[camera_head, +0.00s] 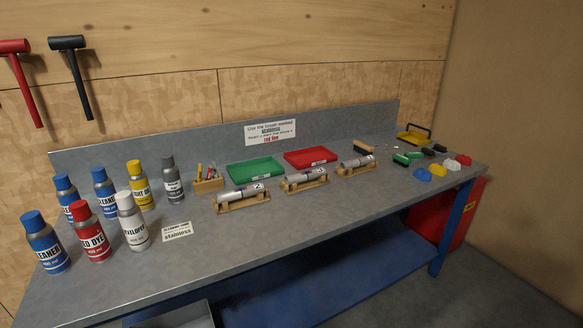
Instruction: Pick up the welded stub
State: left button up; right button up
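Three metal tube pieces that look like welded stubs lie on wooden cradles along the middle of the grey bench (330,215). The left stub (238,195) has a white tag with what looks like a 2, and sits on the left cradle (245,204). The middle stub (300,180) and the right stub (355,163) lie on like cradles and also have small tags, too small to read surely. I cannot tell which one is meant. Neither of my grippers is in view.
Spray cans, including a red dye can (90,235), stand on the left. A green tray (255,170) and a red tray (311,158) lie behind the stubs. Small coloured items, including a blue one (423,174), lie right. The bench front is clear.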

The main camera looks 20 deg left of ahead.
aim_at(358, 162)
jog(key=k, duration=0.65)
jog(key=z, duration=0.7)
jog(key=i, duration=1.15)
jog(key=z, duration=0.75)
jog(key=i, duration=1.65)
jog(key=u, duration=0.8)
jog(key=i, duration=0.95)
jog(key=u, duration=1)
